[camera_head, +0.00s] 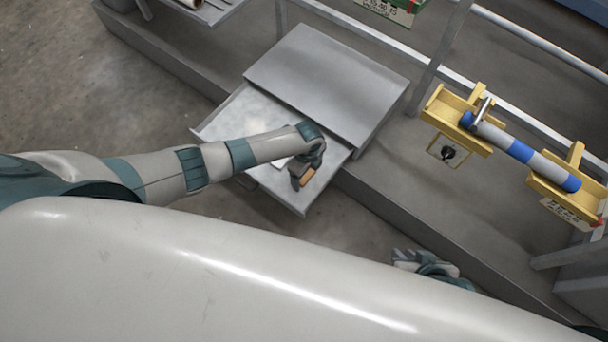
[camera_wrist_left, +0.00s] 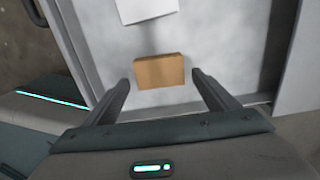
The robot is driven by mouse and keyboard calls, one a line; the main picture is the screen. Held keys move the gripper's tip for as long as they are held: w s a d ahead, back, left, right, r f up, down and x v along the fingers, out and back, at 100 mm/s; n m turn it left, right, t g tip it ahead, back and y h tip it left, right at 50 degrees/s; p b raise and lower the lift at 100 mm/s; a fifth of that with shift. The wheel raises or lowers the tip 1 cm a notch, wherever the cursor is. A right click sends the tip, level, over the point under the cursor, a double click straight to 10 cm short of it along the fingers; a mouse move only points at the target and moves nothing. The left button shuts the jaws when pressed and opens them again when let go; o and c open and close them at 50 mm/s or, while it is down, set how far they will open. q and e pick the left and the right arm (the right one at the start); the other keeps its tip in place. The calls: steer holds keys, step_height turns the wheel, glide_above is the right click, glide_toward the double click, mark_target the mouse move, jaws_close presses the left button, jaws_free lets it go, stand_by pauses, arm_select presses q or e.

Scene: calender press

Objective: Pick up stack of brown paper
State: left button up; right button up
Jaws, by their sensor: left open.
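The stack of brown paper (camera_wrist_left: 160,71) lies flat in an open metal drawer (camera_wrist_left: 210,40), near its front wall. In the head view a small part of the brown stack (camera_head: 308,175) shows beside my left gripper (camera_head: 300,174), which hangs over the drawer (camera_head: 225,128). In the left wrist view my left gripper (camera_wrist_left: 162,88) is open, with one finger on each side of the stack and the stack just beyond the fingertips. I see no contact. My right gripper (camera_head: 425,262) is partly visible at the lower right, and its jaws are not clear.
A white stack (camera_wrist_left: 146,8) lies deeper in the drawer, and my arm partly hides it in the head view. A grey cabinet top (camera_head: 325,80) overhangs the drawer's back. A blue and grey roller (camera_head: 520,150) rests on yellow brackets (camera_head: 455,115) at the right.

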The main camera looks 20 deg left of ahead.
arm_select(q)
steer(key=shift+c, duration=0.2)
stand_by(0.3)
steer(key=c, duration=1.1)
steer(key=shift+o, duration=0.2)
